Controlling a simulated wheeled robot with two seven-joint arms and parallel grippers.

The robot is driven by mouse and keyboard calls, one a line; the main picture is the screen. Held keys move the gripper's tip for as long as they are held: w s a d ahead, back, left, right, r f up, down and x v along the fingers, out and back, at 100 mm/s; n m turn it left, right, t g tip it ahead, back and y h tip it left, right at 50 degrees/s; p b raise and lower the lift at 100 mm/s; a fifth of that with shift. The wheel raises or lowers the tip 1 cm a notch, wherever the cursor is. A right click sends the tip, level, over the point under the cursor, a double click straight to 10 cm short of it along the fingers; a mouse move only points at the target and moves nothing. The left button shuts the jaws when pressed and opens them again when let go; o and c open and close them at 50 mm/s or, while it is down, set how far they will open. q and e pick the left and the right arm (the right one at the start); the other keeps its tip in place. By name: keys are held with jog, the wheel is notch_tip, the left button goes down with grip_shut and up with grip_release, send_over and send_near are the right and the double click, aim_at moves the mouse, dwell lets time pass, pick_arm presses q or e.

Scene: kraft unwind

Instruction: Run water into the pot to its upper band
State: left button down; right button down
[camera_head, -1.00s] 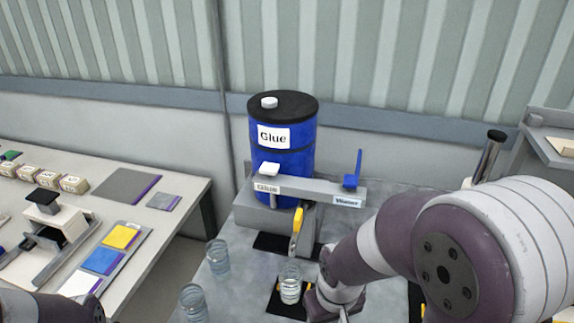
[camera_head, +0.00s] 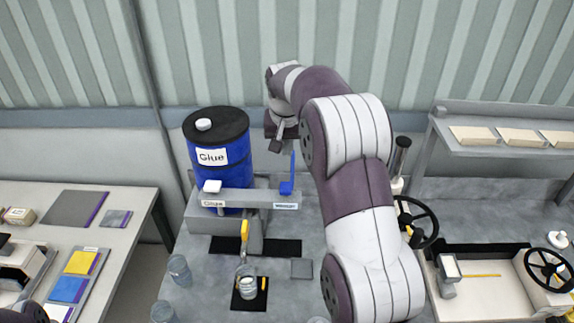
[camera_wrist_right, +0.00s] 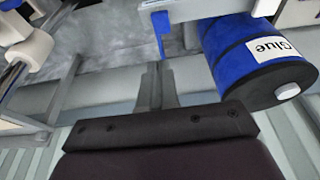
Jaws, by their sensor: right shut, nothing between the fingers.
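The pot (camera_head: 247,287) looks like a small clear vessel with a pale band. It stands upright on a black mat (camera_head: 238,302), under a yellow part (camera_head: 244,230) of the dispenser. Its water level is too small to tell. The blue lever (camera_head: 288,182) stands upright on the grey beam, by the label reading Water; it also shows in the right wrist view (camera_wrist_right: 160,34). My right gripper (camera_head: 277,142) is shut and empty, raised near the lever's top; its fingers (camera_wrist_right: 155,82) appear apart from the lever. My left gripper is out of view.
A blue Glue drum (camera_head: 226,172) with a black lid stands left of the lever, and a white knob (camera_head: 212,186) sits on the beam. Other clear vessels (camera_head: 179,270) stand at the front left. A black handwheel (camera_head: 416,222) is right of my right arm.

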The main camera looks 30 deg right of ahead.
jog(key=b, duration=0.5)
send_near(286, 186)
jog(key=shift+w+d, duration=0.25)
jog(key=shift+w, duration=0.05)
jog(key=p+x, duration=0.2)
jog(key=x, duration=0.2)
jog(key=shift+a+f+p, duration=0.1)
jog(key=shift+f+p, duration=0.2)
jog(key=shift+f, duration=0.15)
jog(key=shift+s+f, duration=0.1)
jog(key=shift+f, duration=0.7)
